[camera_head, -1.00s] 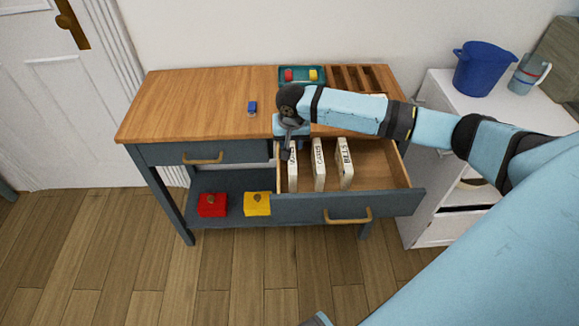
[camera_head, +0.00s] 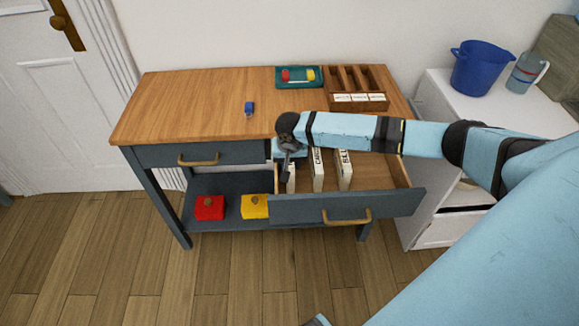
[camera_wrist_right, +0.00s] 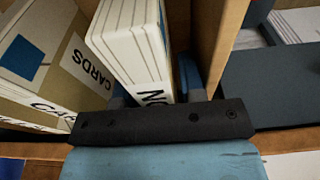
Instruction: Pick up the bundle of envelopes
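Three white bundles of envelopes stand upright in the open drawer (camera_head: 375,170). The left one (camera_head: 291,178) is mostly hidden by my right gripper; the middle one (camera_head: 318,170) reads CARDS, and the right one (camera_head: 345,170) appears to read BILLS. In the right wrist view, the left bundle (camera_wrist_right: 130,45) shows a label starting "NO", and the CARDS bundle (camera_wrist_right: 45,60) lies to its left. My right gripper (camera_head: 285,172) reaches down into the drawer. Its blue fingers (camera_wrist_right: 155,88) are on either side of the left bundle and look open around it. My left gripper is not in view.
A wooden rack (camera_head: 358,97) with labelled slots stands at the tabletop's back right, beside a teal tray (camera_head: 299,84). A small blue object (camera_head: 249,108) lies on the tabletop. Red (camera_head: 209,208) and yellow (camera_head: 254,207) boxes sit on the lower shelf. The drawer walls are close to the gripper.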

